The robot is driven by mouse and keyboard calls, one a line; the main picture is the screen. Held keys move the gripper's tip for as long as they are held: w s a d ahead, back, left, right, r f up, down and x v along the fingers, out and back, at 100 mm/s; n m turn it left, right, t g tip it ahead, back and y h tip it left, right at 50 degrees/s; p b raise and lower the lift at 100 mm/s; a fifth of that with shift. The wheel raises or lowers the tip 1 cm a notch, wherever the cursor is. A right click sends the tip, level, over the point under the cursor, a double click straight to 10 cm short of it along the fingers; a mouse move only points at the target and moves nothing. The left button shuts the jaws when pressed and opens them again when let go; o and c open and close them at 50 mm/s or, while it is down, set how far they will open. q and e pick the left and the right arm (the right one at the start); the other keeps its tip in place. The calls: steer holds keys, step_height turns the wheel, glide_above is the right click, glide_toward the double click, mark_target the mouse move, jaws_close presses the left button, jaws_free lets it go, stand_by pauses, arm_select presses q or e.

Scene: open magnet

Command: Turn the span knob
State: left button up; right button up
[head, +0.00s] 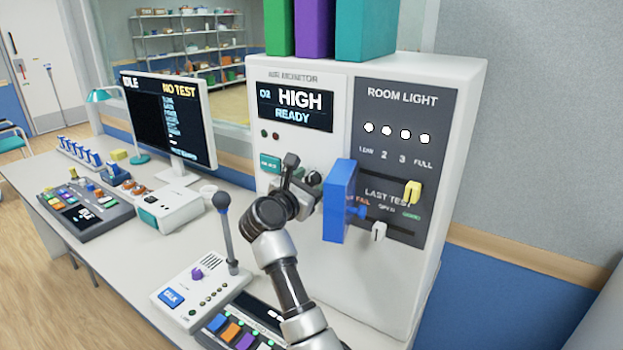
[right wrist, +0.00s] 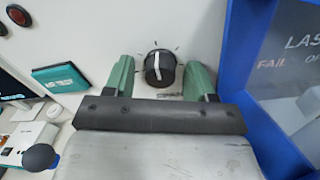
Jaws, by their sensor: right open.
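A round black knob with a white pointer line (right wrist: 160,68) sits on the white front of the air monitor (head: 345,278). Its lettering cannot be read in the right wrist view. My right gripper (right wrist: 160,78) is open and empty, its two green fingers on either side of the knob in that picture, with gaps showing on both sides. Whether the fingertips reach around the knob in depth cannot be told. In the head view my right gripper (head: 302,182) is close to the panel below the display and mostly hides the knob area. My left gripper is out of view.
A blue guard (head: 339,203) juts out just right of my right gripper and also fills the right of the right wrist view (right wrist: 238,50). A microphone (head: 222,203) stands left of my arm.

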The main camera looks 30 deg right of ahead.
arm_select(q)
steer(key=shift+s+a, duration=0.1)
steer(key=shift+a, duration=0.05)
arm_select(e)
steer(key=shift+c, duration=1.4)
steer(key=c, duration=0.7)
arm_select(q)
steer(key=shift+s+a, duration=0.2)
arm_select(e)
steer(key=shift+o, duration=0.2)
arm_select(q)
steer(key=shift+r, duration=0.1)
arm_select(e)
steer(key=shift+s+r+n, duration=0.1)
steer(key=shift+n, duration=0.2)
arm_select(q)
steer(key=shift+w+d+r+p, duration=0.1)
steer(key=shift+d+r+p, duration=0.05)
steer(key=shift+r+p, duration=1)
arm_select(e)
steer(key=shift+n, duration=2.4)
